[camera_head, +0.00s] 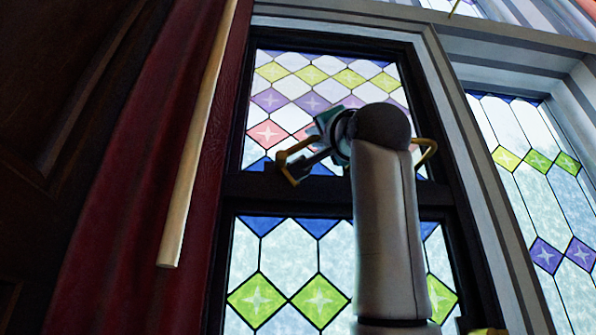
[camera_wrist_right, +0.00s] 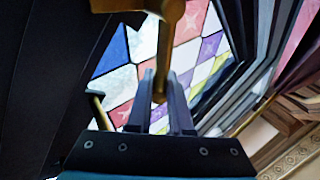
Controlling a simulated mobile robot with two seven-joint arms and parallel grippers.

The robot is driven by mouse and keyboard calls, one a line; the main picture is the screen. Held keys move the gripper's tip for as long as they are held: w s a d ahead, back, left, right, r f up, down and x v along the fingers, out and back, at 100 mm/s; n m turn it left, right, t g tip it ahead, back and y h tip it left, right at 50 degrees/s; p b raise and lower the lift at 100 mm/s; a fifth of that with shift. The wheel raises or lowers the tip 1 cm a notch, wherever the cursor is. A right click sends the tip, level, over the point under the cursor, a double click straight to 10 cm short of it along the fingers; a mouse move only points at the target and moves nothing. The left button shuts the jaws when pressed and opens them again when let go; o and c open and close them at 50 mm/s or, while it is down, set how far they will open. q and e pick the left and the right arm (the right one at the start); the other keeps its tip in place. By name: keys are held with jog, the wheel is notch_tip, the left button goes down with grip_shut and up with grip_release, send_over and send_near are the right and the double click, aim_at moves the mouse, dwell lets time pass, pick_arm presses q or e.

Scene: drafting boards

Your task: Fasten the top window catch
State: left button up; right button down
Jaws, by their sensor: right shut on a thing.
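My right gripper (camera_head: 300,167) reaches up to the dark crossbar of the stained-glass window. It is shut on a brass catch (camera_head: 284,159) at the left part of that bar. In the right wrist view the catch's brass arm (camera_wrist_right: 165,35) comes down from the top, its end between the two grey fingers (camera_wrist_right: 163,88). Whether the catch is fastened cannot be told. A second curved brass piece (camera_head: 428,148) shows on the right, partly hidden behind my right arm. My left gripper is not in view.
The window's upper pane (camera_head: 280,92) has coloured diamonds, and the lower pane (camera_head: 265,265) is below the crossbar. A red curtain (camera_head: 140,190) and a pale wooden pole (camera_head: 195,150) hang at the left. Another window (camera_head: 535,170) stands at the right.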

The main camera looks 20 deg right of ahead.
jog(key=m+h, duration=0.1)
jog(key=f+m+h, duration=0.1)
jog(key=m, duration=0.1)
jog(key=shift+s+d+f+m+h+b, duration=0.1)
jog(key=shift+d+f+m+h+b, duration=0.05)
jog(key=shift+m+h+b, duration=0.2)
jog(key=shift+s+d+f+m+g+h+p, duration=0.15)
jog(key=shift+f+m+g+h, duration=0.4)
jog(key=shift+m+h, duration=0.95)
jog(key=shift+w+d+f+m+g+h+p, duration=0.15)
jog(key=shift+f+m+g+h, duration=0.4)
jog(key=shift+m+h, duration=1)
jog(key=shift+s+d+f+m+g+h+p, duration=0.2)
jog(key=shift+f+m+g+h, duration=0.55)
jog(key=shift+m, duration=1.35)
jog(key=shift+w+d+r, duration=0.1)
jog(key=shift+r, duration=0.1)
jog(key=shift+w+f+m+h, duration=0.1)
jog(key=shift+f+m+h, duration=0.05)
jog(key=shift+m+h, duration=0.2)
jog(key=c, duration=0.8)
grip_release()
jog(key=shift+c, duration=0.2)
